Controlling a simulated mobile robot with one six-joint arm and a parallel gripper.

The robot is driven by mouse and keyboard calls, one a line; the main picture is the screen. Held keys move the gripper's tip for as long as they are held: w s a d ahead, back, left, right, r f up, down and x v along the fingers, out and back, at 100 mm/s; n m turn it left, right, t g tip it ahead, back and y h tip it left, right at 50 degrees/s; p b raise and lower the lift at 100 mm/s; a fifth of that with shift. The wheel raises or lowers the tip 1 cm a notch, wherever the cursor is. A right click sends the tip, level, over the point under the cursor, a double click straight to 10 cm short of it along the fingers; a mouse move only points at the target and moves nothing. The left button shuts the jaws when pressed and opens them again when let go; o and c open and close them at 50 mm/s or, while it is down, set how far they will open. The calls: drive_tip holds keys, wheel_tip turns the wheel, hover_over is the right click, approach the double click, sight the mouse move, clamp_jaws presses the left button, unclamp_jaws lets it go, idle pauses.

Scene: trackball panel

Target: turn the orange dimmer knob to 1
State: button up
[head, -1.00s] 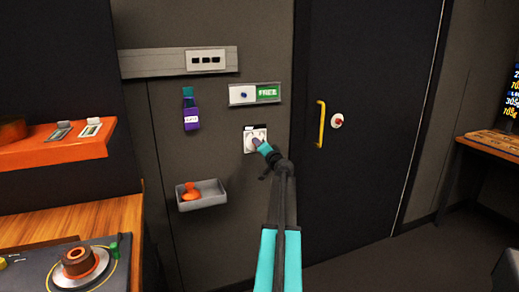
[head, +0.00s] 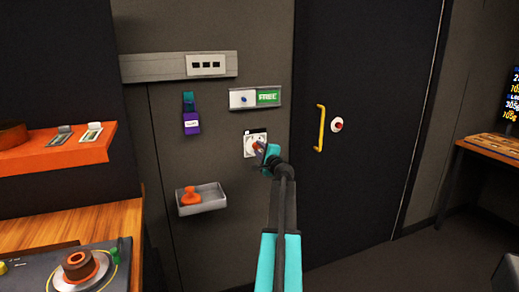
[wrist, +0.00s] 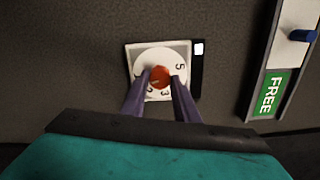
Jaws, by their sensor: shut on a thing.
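The orange dimmer knob (wrist: 160,76) sits at the centre of a round white dial with black numbers on a pale square plate (wrist: 133,52). In the wrist view, 5, 3 and 2 can be read on the dial, which appears rotated there; the finger hides part of it. My gripper (wrist: 160,84) is shut on the knob, one purple finger on each side. In the head view, the dial plate (head: 249,147) is on the wall left of the black door, with my gripper (head: 259,147) at it. I cannot tell which number the knob points to.
A FREE sign (head: 255,97) with a blue slider is on the wall just above the dial. A grey tray (head: 202,198) with an orange object hangs below left. The black door with a yellow handle (head: 320,128) stands to the right.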

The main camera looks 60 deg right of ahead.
drive_tip(key=shift+m+p, duration=0.4)
drive_tip(key=shift+m, duration=0.9)
drive_tip(key=o, duration=1.1)
drive_tip(key=shift+c, duration=0.2)
drive_tip(key=shift+s, duration=0.1)
drive_tip(key=b+v, duration=0.1)
drive_tip(key=v, duration=1.2)
drive_tip(key=shift+s+a, duration=0.25)
drive_tip(key=shift+a, duration=0.05)
drive_tip(key=shift+f, duration=0.1)
